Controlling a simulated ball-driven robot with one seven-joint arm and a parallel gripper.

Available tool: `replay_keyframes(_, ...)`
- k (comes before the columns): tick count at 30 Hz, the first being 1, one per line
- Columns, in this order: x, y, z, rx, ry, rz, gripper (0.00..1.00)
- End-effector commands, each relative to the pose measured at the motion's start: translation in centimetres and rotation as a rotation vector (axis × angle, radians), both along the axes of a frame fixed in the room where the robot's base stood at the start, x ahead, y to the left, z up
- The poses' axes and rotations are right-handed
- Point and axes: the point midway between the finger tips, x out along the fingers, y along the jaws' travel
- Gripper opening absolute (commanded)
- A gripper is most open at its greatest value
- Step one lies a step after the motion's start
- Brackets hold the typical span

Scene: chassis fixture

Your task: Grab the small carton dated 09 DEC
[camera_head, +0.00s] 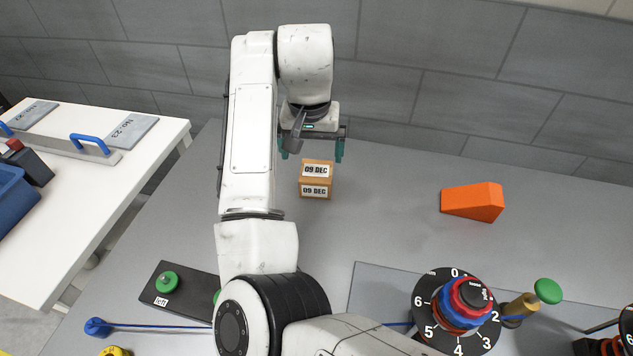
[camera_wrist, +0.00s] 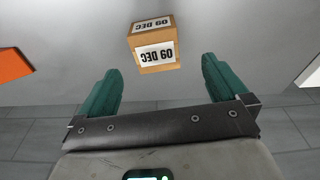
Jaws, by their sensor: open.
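The small carton (camera_head: 316,181) is a light-brown box with white labels reading 09 DEC on its top and front. It stands on the grey table near the wall. In the wrist view the carton (camera_wrist: 153,43) shows upside down, ahead of and between the green fingertips. My gripper (camera_head: 312,150) is above and behind the carton as the head view shows it, with its fingers pointing down. In the wrist view my gripper (camera_wrist: 160,82) is open and empty, and its fingers do not touch the carton.
An orange wedge (camera_head: 472,202) lies to the right on the table. A numbered dial with red and blue rings (camera_head: 462,305) and a green-capped knob (camera_head: 547,291) stand front right. A black plate with green knobs (camera_head: 172,290) lies front left. Table around the carton is clear.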

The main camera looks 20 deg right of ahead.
Motion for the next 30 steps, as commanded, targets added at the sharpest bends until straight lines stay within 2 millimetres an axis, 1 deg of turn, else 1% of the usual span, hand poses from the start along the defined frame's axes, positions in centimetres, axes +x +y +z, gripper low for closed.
replay_keyframes(3,0.2,-0.1,-1.9,-0.001,0.004,0.002,1.00)
replay_keyframes(6,0.4,-0.3,-3.2,-0.001,0.003,0.001,1.00)
replay_keyframes(14,0.6,-0.6,-5.1,0.002,0.003,-0.001,1.00)
replay_keyframes(21,1.1,-1.4,-8.4,0.001,0.003,0.000,1.00)
replay_keyframes(25,1.2,-1.5,-9.3,0.001,0.002,-0.001,1.00)
replay_keyframes(30,1.2,-1.5,-9.4,0.000,0.000,-0.001,1.00)
